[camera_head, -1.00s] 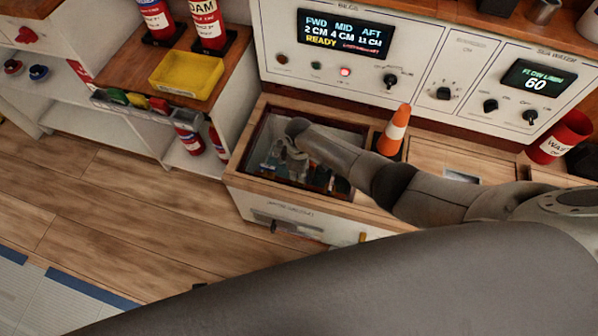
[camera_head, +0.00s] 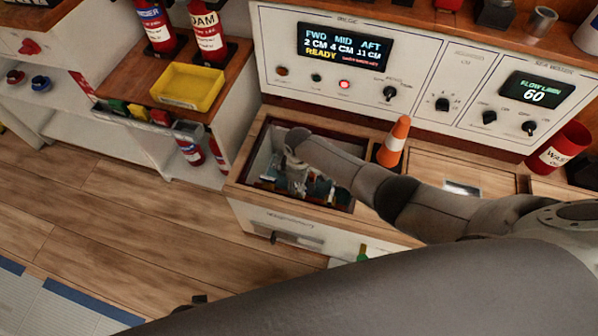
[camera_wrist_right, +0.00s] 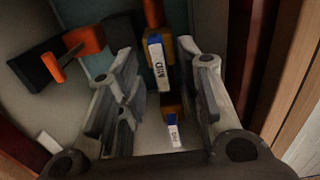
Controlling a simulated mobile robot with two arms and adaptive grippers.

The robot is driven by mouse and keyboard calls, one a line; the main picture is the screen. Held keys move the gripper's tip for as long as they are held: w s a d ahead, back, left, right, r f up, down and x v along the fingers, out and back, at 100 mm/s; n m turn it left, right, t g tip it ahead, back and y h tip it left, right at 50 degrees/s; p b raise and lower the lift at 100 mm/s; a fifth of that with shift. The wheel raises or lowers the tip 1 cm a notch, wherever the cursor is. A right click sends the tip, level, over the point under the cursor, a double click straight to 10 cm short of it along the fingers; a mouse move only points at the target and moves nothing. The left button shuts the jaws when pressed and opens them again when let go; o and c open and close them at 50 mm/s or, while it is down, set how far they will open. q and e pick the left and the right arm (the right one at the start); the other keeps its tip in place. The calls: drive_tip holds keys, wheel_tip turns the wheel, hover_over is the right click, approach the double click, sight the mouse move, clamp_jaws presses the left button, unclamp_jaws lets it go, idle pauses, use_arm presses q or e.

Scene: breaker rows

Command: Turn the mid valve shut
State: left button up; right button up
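The mid valve shows in the right wrist view as a yellow-brown body with a blue and white "MID" label (camera_wrist_right: 157,62) and an orange handle (camera_wrist_right: 154,13) above it. My right gripper (camera_wrist_right: 164,92) is open, its two grey fingers on either side of the labelled valve. I cannot tell whether either finger touches it. In the head view the right gripper (camera_head: 295,180) reaches down into the open well (camera_head: 262,150) in the counter, and the valves there are mostly hidden. A second label (camera_wrist_right: 173,130) is lower down, too small to read surely. My left gripper is not in view.
Another orange handle (camera_wrist_right: 82,42) with a black part is left of the fingers. A panel display (camera_head: 345,45) reads FWD 2 cm, MID 4 cm, AFT 11 cm, READY. The well's walls are close around the gripper.

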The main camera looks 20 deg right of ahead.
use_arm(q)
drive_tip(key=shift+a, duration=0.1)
use_arm(e)
wheel_tip(320, 180, up, 11)
idle(0.4)
idle(0.5)
